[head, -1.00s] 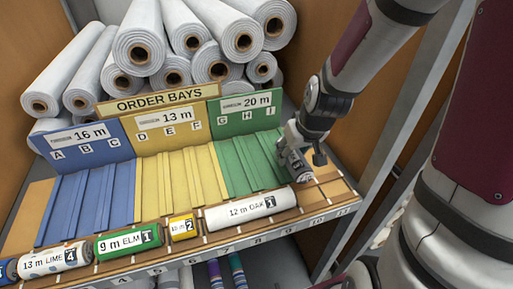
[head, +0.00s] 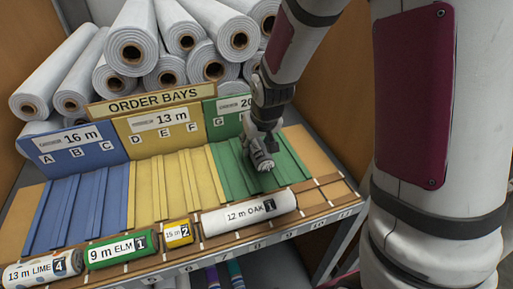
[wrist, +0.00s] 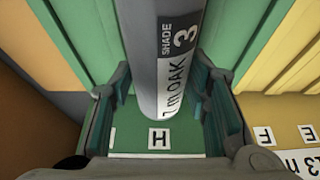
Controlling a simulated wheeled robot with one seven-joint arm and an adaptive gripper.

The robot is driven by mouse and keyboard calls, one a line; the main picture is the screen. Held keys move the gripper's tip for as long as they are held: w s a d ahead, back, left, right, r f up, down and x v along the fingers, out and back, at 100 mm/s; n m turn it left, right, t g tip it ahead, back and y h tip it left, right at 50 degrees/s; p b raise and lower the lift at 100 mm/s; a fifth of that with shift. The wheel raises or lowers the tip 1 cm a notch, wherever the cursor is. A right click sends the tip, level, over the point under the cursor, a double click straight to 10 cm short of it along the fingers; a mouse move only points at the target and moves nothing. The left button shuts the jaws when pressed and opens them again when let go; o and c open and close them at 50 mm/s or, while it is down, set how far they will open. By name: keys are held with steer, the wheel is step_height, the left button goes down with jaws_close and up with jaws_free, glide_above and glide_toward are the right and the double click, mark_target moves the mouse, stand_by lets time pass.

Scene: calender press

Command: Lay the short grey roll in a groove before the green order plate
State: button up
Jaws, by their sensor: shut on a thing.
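The short grey roll (wrist: 146,60) is in my gripper (head: 257,152). In the wrist view it lies between the two fingers, with a label reading 7 m OAK, SHADE 3. The green order plate (head: 214,131) reads 20 m, partly hidden behind my arm. My gripper is over the green grooved bay (head: 229,172) before it. In the wrist view the roll points toward the letter H (wrist: 159,138) and lines up roughly with the grooves. I cannot tell whether the roll touches the groove floor.
Yellow (head: 165,195) and blue (head: 60,215) bays lie to the left, their grooves empty. A front row holds the 12 m OAK roll (head: 238,216), a small yellow roll (head: 177,235), the green ELM roll (head: 112,252) and the LIME roll (head: 32,273). Large white rolls (head: 150,35) are stacked behind.

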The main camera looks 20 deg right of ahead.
steer(key=shift+f, duration=0.95)
steer(key=shift+f, duration=0.15)
steer(key=o, duration=1.3)
steer(key=v, duration=1.2)
steer(key=shift+s+r+p, duration=0.1)
steer(key=shift+r+p, duration=0.15)
steer(key=shift+p, duration=0.05)
steer(key=s+r, duration=0.5)
steer(key=s, duration=0.5)
steer(key=s+r, duration=0.6)
steer(key=s, duration=0.5)
steer(key=shift+s+d+r+t, duration=0.15)
steer(key=shift+s+r+t, duration=0.05)
steer(key=shift+s+t, duration=0.1)
